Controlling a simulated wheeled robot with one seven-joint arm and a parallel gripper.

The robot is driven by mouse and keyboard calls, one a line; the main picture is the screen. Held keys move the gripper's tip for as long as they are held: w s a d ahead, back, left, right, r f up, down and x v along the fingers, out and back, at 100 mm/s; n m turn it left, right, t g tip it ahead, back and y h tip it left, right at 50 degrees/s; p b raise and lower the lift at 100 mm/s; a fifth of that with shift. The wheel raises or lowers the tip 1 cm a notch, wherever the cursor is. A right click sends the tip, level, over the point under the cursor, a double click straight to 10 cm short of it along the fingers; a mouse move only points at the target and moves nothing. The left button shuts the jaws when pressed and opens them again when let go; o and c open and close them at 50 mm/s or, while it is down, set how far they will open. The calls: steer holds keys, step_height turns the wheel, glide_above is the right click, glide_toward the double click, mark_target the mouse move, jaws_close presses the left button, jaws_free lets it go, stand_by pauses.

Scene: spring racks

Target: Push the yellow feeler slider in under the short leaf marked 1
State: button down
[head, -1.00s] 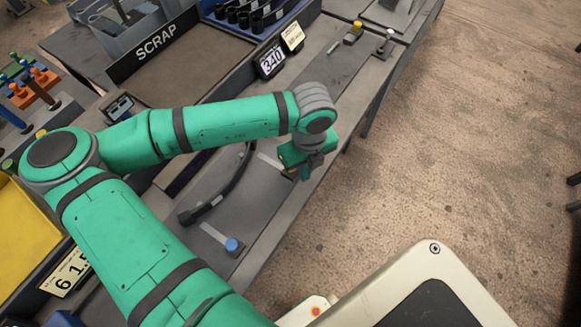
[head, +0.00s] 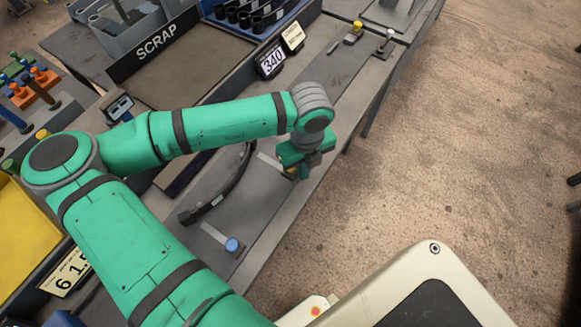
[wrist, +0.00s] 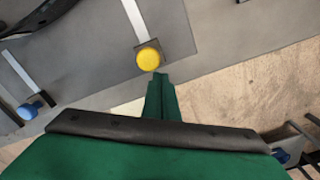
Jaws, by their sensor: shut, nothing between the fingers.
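The yellow feeler slider has a round yellow knob (wrist: 148,59) on a dark block, with a pale flat strip (wrist: 133,18) running from it away from my gripper. In the head view the knob (head: 290,169) is partly hidden by my gripper (head: 304,173). My gripper is shut and empty; its fingertips (wrist: 160,77) are low at the knob's near side, and I cannot tell if they touch. A dark curved leaf (head: 240,174) lies on the bench beyond the strip's far end; it also shows in the wrist view (wrist: 45,20). I cannot read a mark 1 on it.
A blue-knobbed slider (head: 232,245) with a pale strip sits nearer on the same bench; it is at left in the wrist view (wrist: 27,110). Another yellow-knobbed piece (head: 354,34) stands at the far end. A display (head: 271,61) reads 340. The bench edge drops to open floor at right.

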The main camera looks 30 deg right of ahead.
steer(key=shift+w+a, duration=0.1)
steer(key=shift+w, duration=0.1)
steer(key=shift+w+a, duration=0.35)
steer(key=shift+w, duration=0.3)
steer(key=shift+w+a, duration=0.15)
steer(key=shift+w, duration=0.25)
steer(key=shift+w+a, duration=0.2)
steer(key=shift+w, duration=0.25)
steer(key=shift+w+a, duration=0.2)
steer(key=shift+w, duration=0.5)
steer(key=shift+w+a, duration=0.3)
steer(key=shift+w, duration=0.15)
steer(key=shift+s, duration=0.1)
stand_by(0.5)
